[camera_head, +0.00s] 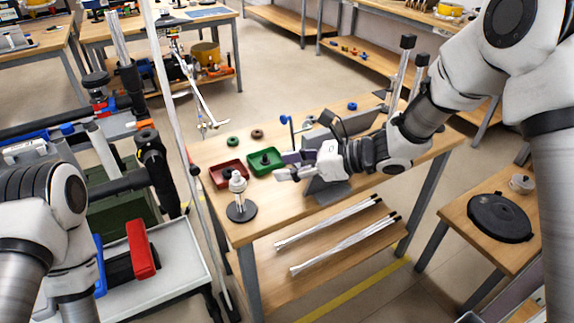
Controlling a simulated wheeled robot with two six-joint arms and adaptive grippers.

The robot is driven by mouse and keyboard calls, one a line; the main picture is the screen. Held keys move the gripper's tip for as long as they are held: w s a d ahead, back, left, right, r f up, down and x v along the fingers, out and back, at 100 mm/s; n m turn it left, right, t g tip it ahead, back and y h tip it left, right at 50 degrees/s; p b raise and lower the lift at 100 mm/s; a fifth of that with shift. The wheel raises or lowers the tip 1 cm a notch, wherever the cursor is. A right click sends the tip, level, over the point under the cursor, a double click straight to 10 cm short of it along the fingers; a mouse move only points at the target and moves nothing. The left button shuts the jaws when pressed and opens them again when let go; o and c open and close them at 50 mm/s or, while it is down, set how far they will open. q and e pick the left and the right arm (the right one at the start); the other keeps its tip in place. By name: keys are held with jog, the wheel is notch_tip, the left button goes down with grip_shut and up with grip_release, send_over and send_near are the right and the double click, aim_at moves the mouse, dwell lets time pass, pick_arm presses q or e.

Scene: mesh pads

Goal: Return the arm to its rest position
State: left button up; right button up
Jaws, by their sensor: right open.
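My right arm comes in from the upper right and reaches down over the wooden workbench (255,228). Its gripper (284,167) points left and is open, beside the green tray (267,170). I see nothing held between its fingers. My left arm shows at the lower left, bent over the cart; its gripper cannot be made out in this view.
A red tray (228,180) lies left of the green one. A stand with a white top and black base (241,212) is near the bench's front left corner. A grey cart (184,262) stands left. A black round lid (499,217) lies on the right table.

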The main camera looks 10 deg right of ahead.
jog(key=s+d+f+m+h+p, duration=0.1)
jog(key=s+d+f+m+h, duration=0.2)
jog(key=f+m, duration=0.75)
jog(key=s+d+f+m+h+p, duration=0.15)
jog(key=s+f+m, duration=0.25)
jog(key=f+m, duration=0.7)
jog(key=s+d+f+m+g+h, duration=0.2)
jog(key=s+d+f+m, duration=0.1)
jog(key=s+m, duration=0.5)
jog(key=s+d+f+m+g+h, duration=0.2)
jog(key=s+d+f+m+h, duration=0.1)
jog(key=s+m, duration=0.5)
jog(key=s+d+f+m+g+h, duration=0.2)
jog(key=s+d+f+m, duration=0.1)
jog(key=s+m, duration=0.6)
jog(key=m, duration=0.2)
jog(key=shift+d+f+m+h, duration=0.25)
jog(key=shift+f+m+h, duration=0.1)
jog(key=shift+f, duration=0.05)
